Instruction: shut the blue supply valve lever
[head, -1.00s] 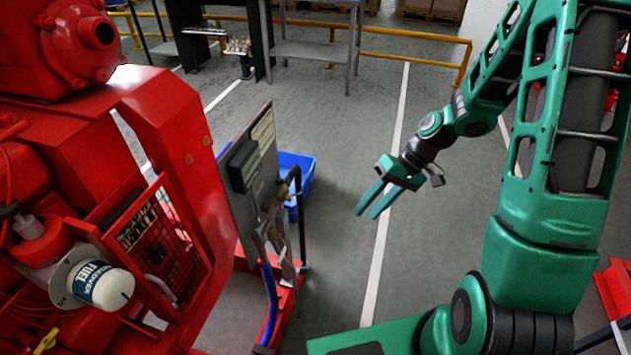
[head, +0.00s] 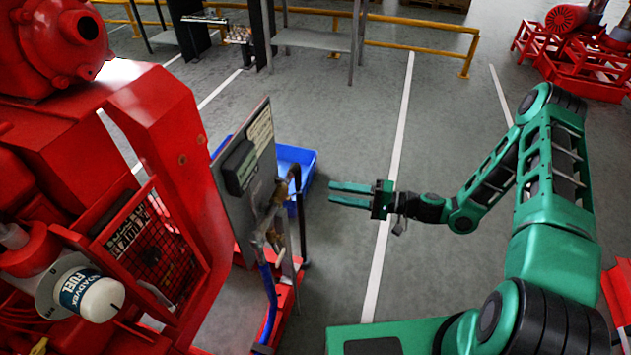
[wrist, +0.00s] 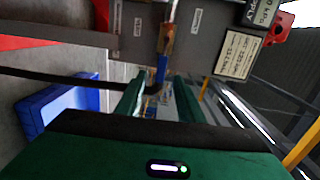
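My gripper (head: 330,194) is open and empty, its two green fingers pointing left toward the grey panel (head: 262,150) with a clear gap before it. In the wrist view the fingers (wrist: 158,88) are spread apart. A brass valve (wrist: 167,38) with a blue lever (wrist: 161,70) shows ahead of them on the panel, between the fingers in the picture and not touched as far as I can see. In the head view brass fittings (head: 278,193) show on the panel's right side, but the blue lever is too small to make out.
A dark upright pipe (head: 300,215) stands in front of the panel and crosses the wrist view as a dark bar (wrist: 70,80). A blue bin (head: 303,160) is behind. The red engine (head: 150,130) is at left. The floor between panel and arm is clear.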

